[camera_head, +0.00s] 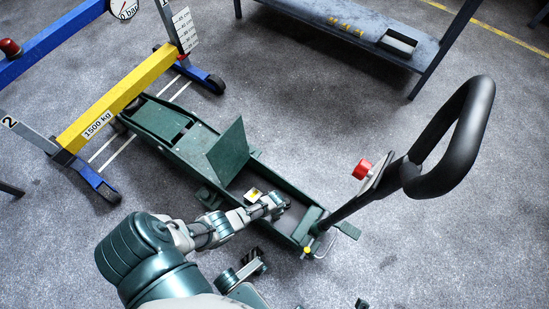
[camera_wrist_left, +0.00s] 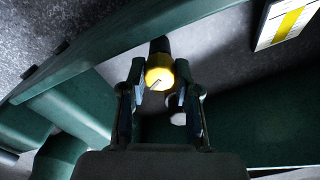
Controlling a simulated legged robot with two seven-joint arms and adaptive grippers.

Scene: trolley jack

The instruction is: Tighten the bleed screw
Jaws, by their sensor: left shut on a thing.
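The bleed screw (camera_wrist_left: 160,76) has a yellow slotted head with a dark part behind it. In the left wrist view it sits between the two fingertips of my left gripper (camera_wrist_left: 160,80), which is shut on it. The green trolley jack (camera_head: 168,122) lies on the floor in the head view. My left gripper (camera_head: 276,207) reaches down into the open jack frame, beside a raised green plate (camera_head: 229,150). The screw is hidden by my gripper there.
The jack's black handle (camera_head: 456,130) with a red knob (camera_head: 362,169) rises at the right. A yellow beam (camera_head: 118,95) on blue-footed supports stands at the jack's far end. A grey bench (camera_head: 350,25) is at the back. A yellow-and-white label (camera_wrist_left: 290,22) lies near the screw. Floor at right is clear.

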